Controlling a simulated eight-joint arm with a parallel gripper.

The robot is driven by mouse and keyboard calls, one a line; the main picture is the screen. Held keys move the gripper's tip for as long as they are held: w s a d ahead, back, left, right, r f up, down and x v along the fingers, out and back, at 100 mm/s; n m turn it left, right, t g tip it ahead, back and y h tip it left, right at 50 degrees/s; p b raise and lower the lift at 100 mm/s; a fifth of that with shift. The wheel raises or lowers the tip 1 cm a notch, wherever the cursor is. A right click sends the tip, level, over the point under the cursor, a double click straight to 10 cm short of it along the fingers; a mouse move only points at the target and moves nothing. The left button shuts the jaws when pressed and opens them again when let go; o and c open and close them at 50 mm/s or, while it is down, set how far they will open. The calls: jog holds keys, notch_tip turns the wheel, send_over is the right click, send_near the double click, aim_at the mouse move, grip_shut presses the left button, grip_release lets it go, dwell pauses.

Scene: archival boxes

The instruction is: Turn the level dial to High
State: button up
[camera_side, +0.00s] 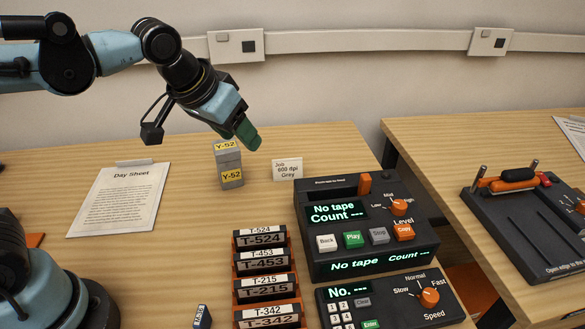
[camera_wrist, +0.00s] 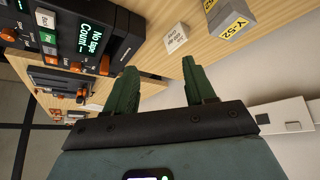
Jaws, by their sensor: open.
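The level dial (camera_side: 400,207) is an orange knob on the upper right of the black tape machine (camera_side: 326,240), with Low and Mid marks around it and "Level" printed below. The High mark cannot be read. The machine's display shows "No tape" and "Count ---". My gripper (camera_side: 250,138) hangs in the air above the back of the table, left of the machine and apart from it. In the wrist view its two green fingers (camera_wrist: 158,80) are spread with nothing between them. The machine shows at the upper left there.
A keypad unit with an orange speed dial (camera_side: 429,297) stands in front of the machine. A rack of labelled tapes (camera_side: 262,262) is to its left. A grey Y-52 box (camera_side: 229,164) and a job card (camera_side: 287,169) stand behind. A day sheet (camera_side: 119,199) lies left.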

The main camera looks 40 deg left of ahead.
jog(key=w+d+r+g, duration=0.1)
jog(key=w+d, duration=0.3)
jog(key=d, duration=0.3)
jog(key=w+d+r, duration=0.1)
jog(key=w+d, duration=0.3)
jog(key=d, duration=0.3)
send_near(400, 204)
jog(key=shift+g, duration=0.3)
jog(key=x, duration=0.8)
jog(key=shift+w, duration=0.2)
jog(key=shift+c, duration=0.3)
grip_shut()
